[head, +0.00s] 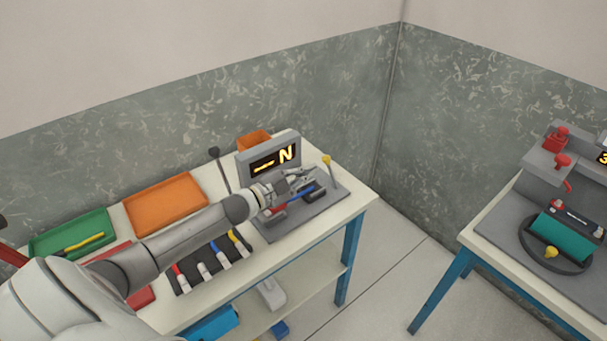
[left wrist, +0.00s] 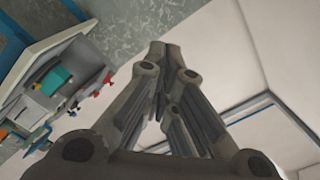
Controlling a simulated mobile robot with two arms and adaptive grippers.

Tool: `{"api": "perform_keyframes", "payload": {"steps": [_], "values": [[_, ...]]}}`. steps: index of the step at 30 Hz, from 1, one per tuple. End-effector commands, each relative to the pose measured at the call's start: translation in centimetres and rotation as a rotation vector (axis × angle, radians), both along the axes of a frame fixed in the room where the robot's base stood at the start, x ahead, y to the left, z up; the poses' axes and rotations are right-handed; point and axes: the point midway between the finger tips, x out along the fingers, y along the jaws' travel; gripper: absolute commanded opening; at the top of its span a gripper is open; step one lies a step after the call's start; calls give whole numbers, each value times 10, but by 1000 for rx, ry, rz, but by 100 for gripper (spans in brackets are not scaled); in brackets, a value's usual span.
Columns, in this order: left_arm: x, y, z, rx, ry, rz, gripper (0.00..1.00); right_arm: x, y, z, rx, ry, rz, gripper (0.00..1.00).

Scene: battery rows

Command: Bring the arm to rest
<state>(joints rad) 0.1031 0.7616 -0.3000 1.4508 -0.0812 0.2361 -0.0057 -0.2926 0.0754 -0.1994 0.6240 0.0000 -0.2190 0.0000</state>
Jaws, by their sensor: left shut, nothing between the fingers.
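My left gripper (head: 302,184) is at the far end of the left arm, over the grey device (head: 258,229) at the right end of the white table. In the left wrist view its fingers (left wrist: 168,52) come together at the tips, shut and empty. It is in front of the display box (head: 241,163), which shows a lit "N". A blue and red piece (head: 302,195) lies on the device just below the gripper; whether they touch, I cannot tell. My right gripper is in neither view.
A green tray (head: 38,247) with a yellow stick, an orange tray (head: 130,213), a red tray and a dark rack (head: 176,287) of coloured sticks share the table. A lever with a yellow knob (head: 326,159) stands beside the gripper. A second table (head: 468,235) stands right, past clear floor.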

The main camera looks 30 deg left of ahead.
Motion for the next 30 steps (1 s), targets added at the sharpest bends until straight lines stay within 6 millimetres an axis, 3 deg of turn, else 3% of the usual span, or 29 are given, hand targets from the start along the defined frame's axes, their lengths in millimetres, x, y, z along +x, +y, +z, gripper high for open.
{"api": "perform_keyframes", "payload": {"steps": [23, 26, 30], "values": [[-9, 1, -1, -3, 5, 3, 0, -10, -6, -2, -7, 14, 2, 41], [-13, -9, -11, -23, 39, 24, 0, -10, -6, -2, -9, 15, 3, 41], [-32, -36, -38, -85, 154, 101, 0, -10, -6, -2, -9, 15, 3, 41]]}}
